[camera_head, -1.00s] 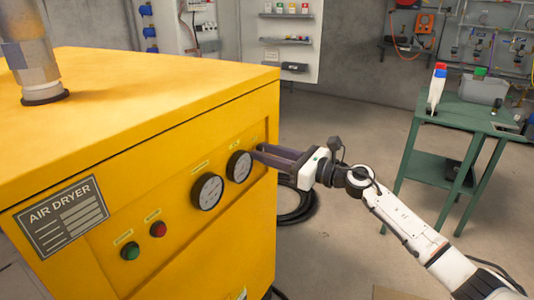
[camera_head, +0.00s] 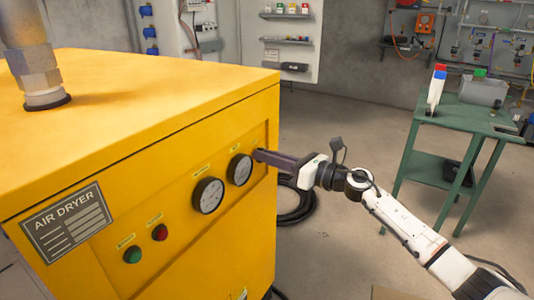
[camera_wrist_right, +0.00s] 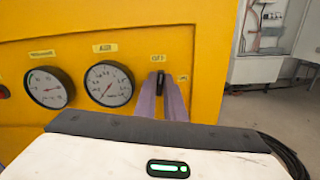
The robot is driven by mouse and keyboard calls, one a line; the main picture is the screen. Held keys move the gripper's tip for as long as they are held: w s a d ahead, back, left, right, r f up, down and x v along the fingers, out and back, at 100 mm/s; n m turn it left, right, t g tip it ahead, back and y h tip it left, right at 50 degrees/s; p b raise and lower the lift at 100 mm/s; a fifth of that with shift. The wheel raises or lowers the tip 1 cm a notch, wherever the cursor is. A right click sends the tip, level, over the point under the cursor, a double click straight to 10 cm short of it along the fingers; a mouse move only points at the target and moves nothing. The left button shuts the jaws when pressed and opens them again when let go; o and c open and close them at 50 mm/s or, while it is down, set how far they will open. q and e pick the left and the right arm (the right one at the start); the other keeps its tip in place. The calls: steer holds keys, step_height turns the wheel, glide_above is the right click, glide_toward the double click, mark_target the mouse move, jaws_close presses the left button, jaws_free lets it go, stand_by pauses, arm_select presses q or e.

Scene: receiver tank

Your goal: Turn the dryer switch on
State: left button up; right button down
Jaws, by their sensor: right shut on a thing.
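The yellow air dryer (camera_head: 150,110) fills the left of the head view, with a panel of gauges and buttons on its front. The dryer switch (camera_wrist_right: 160,78) is a small dark lever beneath a yellow label, right of the gauges in the wrist view. My right gripper (camera_head: 258,155) reaches the panel from the right. Its fingers (camera_wrist_right: 162,92) are closed together around the switch, which shows between their tips. In the head view the fingers hide the switch. My left gripper is not in view.
Two round gauges (camera_head: 208,195) (camera_head: 239,169) sit left of the switch, with a red button (camera_head: 160,232) and a green button (camera_head: 132,255) further left. A green table (camera_head: 462,118) stands at the right. The floor between is clear apart from a black hose (camera_head: 296,203).

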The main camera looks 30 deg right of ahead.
arm_select(q)
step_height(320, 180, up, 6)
steer(key=p, duration=0.8)
steer(key=shift+p, duration=0.4)
arm_select(e)
steer(key=m, duration=1.5)
steer(key=shift+d+f+m, duration=0.2)
steer(key=shift+m, duration=0.1)
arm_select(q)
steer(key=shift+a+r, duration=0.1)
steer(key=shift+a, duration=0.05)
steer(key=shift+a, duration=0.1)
arm_select(e)
steer(key=c, duration=1.8)
jaws_free()
steer(key=shift+c, duration=0.2)
